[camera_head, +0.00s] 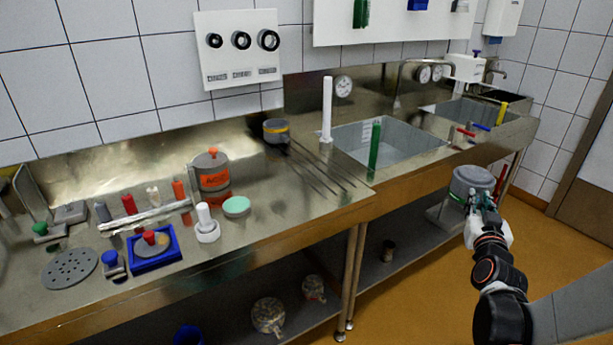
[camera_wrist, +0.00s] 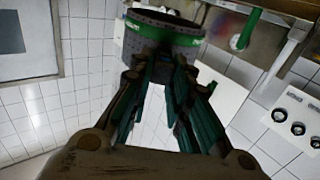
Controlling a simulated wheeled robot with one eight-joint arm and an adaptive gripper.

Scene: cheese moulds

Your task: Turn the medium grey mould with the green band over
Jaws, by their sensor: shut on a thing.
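The grey mould with the green band (camera_head: 473,178) is held up in the air at the right of the head view, in front of the sink bench. My gripper (camera_head: 476,199) is shut on its near side. In the wrist view the mould (camera_wrist: 160,34) sits at the top, with the green band around its side and my gripper (camera_wrist: 160,68) closed against its lower edge. I cannot tell which end of the mould is its open one.
A grey mould with a yellow band (camera_head: 276,132) stands at the back of the steel bench. An orange-banded pot (camera_head: 212,172), a blue tray (camera_head: 172,258) and a mint disc (camera_head: 237,206) stand further left. The sink (camera_head: 400,146) lies behind the held mould.

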